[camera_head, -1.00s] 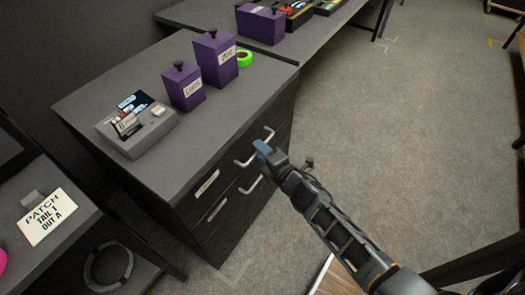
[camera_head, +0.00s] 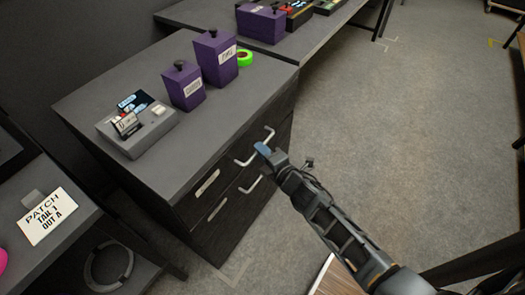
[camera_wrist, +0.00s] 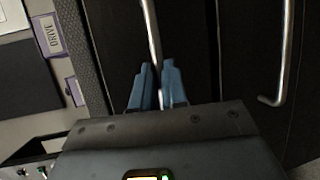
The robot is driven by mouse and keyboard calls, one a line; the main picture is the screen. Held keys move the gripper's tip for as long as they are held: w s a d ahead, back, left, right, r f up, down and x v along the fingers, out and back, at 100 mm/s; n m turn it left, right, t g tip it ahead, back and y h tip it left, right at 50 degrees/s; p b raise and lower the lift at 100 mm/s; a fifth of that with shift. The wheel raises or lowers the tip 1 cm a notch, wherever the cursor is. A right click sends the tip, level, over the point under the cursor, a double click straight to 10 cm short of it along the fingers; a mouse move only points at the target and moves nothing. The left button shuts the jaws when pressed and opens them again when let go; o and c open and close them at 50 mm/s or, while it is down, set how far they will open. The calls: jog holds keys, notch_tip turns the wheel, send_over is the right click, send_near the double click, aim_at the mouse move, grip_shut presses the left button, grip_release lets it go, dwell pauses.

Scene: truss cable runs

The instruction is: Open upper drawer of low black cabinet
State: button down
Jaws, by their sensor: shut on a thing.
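The low black cabinet (camera_head: 226,239) stands at the left of centre in the head view, with a grey top. Its upper drawer (camera_head: 190,197) has a pale label and a light metal bar handle (camera_head: 242,162); its front looks about flush with the cabinet. A second bar handle (camera_head: 248,188) sits below on the lower drawer, partly behind my gripper. My gripper (camera_head: 262,149) is at the middle of the upper handle. In the wrist view, its blue fingertips (camera_wrist: 158,84) are shut around the upper handle bar (camera_wrist: 151,30), and the other handle (camera_wrist: 285,60) is apart at the right.
On the cabinet top are a grey device (camera_head: 137,127), two purple boxes (camera_head: 184,88) and a green tape roll (camera_head: 244,58). A table (camera_head: 320,37) adjoins behind. A shelf with a PATCH card (camera_head: 45,218) is at the left. The floor (camera_head: 390,130) to the right is clear.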

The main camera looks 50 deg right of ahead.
jog(key=shift+s, duration=0.15)
jog(key=s+b, duration=0.2)
jog(key=s, duration=2.7)
jog(key=shift+d, duration=0.45)
jog(key=c, duration=1.2)
grip_release()
jog(key=shift+w, duration=0.1)
jog(key=shift+o, duration=0.2)
jog(key=b+v, duration=0.1)
jog(key=v, duration=0.6)
jog(key=shift+s, duration=0.4)
jog(key=shift+a, duration=0.15)
